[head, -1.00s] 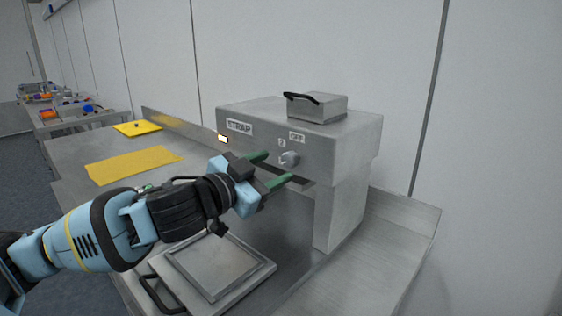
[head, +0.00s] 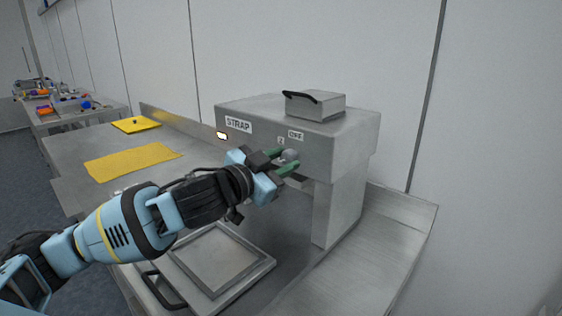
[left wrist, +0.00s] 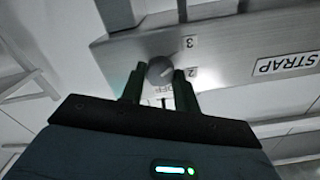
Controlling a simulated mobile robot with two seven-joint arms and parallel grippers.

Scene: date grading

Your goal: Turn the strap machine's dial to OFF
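The strap machine (head: 240,112) is a grey metal housing with a STRAP label, standing on the metal bench. Its dial (head: 291,155) is a small grey knob on the front face, below the OFF label (head: 296,135). In the left wrist view the dial (left wrist: 160,70) sits between my fingertips, with the numbers 3 and 2 beside it. My left gripper (head: 289,160) has its green fingers on either side of the dial, drawn in close and seemingly touching it. The dial's pointer direction is too small to tell. My right gripper is not in view.
A lidded box with a black handle (head: 316,106) sits on top of the machine. A metal plate (head: 222,262) lies below my arm. Yellow sheets (head: 130,164) lie on the bench's left, and a wall stands behind.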

